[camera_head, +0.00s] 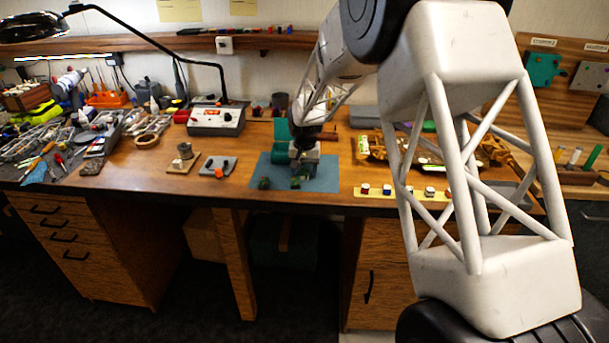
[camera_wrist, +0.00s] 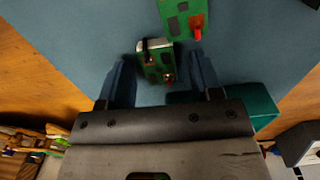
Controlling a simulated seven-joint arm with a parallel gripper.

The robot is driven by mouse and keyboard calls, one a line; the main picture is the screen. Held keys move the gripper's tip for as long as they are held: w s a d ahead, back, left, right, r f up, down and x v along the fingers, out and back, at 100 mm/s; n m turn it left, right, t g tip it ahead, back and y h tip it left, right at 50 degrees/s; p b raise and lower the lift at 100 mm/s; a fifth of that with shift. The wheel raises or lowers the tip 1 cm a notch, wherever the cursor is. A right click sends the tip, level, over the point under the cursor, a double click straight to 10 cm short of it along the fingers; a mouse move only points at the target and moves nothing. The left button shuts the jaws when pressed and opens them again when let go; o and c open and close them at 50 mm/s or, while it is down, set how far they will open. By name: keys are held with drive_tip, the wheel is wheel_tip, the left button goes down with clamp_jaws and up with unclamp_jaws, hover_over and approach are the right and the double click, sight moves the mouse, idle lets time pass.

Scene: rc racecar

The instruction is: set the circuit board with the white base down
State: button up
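The circuit board with the white base (camera_wrist: 154,66) is small and green, with its pale end at the top in the wrist view. It is between my gripper's two blue fingers (camera_wrist: 160,68), with mat showing on both sides of it. My gripper is open around it. In the head view the board (camera_head: 297,183) is at the blue mat (camera_head: 325,181), just below my gripper (camera_head: 303,168). I cannot tell whether its underside touches the mat. A second green board with a red part (camera_wrist: 184,18) lies on the mat, also seen in the head view (camera_head: 264,183).
A teal object (camera_wrist: 253,104) stands beside my right finger in the wrist view. A grey box with dials (camera_head: 215,120) and small plates (camera_head: 217,166) are to the left. A yellow strip with small cubes (camera_head: 400,195) is to the right. The mat's front right is bare.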

sight(305, 172)
drive_tip(key=c, duration=1)
drive_tip(key=shift+o, duration=0.2)
drive_tip(key=shift+r, duration=0.1)
drive_tip(key=shift+r, duration=1.4)
drive_tip(key=shift+s+d+r, duration=0.1)
drive_tip(key=shift+s+r, duration=0.1)
drive_tip(key=shift+r, duration=0.1)
drive_tip(key=s+d, duration=0.2)
drive_tip(key=s, duration=0.5)
drive_tip(key=s+d+r, duration=0.1)
drive_tip(key=s+d, duration=0.1)
drive_tip(key=s, duration=0.6)
drive_tip(key=shift+d+r, duration=0.2)
drive_tip(key=shift+d, duration=0.1)
drive_tip(key=shift+w, duration=0.15)
